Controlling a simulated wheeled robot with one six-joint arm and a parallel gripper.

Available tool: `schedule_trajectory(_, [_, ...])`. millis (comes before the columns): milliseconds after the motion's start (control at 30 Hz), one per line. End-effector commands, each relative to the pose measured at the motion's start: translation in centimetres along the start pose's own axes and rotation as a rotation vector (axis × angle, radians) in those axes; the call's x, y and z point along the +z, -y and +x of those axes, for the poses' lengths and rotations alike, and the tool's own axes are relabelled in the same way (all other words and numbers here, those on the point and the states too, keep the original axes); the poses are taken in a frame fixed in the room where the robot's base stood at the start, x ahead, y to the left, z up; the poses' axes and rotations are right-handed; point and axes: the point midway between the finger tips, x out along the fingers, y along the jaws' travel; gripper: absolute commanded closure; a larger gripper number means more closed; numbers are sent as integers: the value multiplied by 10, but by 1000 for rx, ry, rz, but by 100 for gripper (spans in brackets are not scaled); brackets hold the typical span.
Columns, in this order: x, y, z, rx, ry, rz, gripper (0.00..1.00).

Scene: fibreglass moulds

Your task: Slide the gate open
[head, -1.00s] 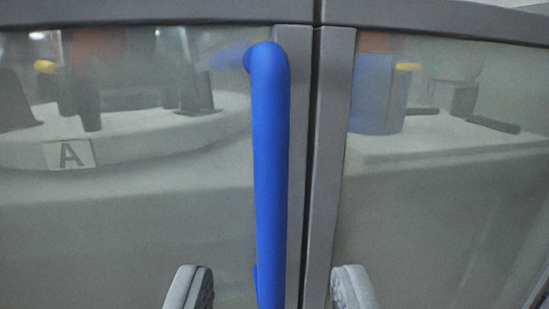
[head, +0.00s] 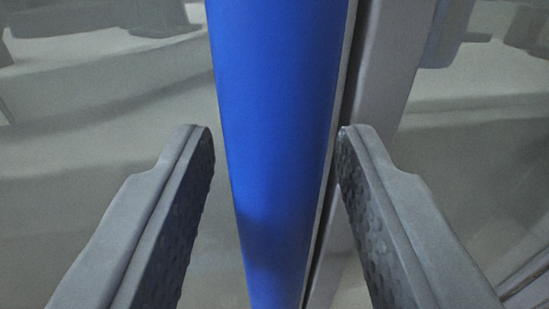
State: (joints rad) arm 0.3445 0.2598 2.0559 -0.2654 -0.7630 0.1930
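The gate is a glazed panel (head: 110,190) with a grey frame edge. Its thick blue upright handle (head: 277,130) runs from the top of the view to the bottom. My gripper (head: 276,132) is open, with one grey finger on each side of the handle. A gap shows between the left finger and the handle. The right finger is very close to the handle's right side, and I cannot tell whether it touches. The handle's ends are out of view.
A grey upright frame post (head: 385,80) stands just right of the handle, with a dark narrow gap between. Another glazed panel (head: 470,150) lies to the right. Blurred grey shapes show behind the glass.

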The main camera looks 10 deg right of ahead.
Motion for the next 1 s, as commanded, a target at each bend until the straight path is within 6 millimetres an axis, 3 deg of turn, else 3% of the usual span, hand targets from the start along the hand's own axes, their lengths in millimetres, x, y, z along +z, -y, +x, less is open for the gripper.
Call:
schedule_trajectory(33, [0,0,0,0,0,0,62])
schedule_trajectory(233, [0,0,0,0,0,0,100])
schedule_trajectory(467, [0,2,-1,-1,0,0,100])
schedule_trajectory(667, [0,21,-4,-3,1,0,100])
schedule_trajectory(867, [0,68,-14,-6,1,1,100])
schedule_trajectory(1000, [0,110,-22,-7,1,0,100])
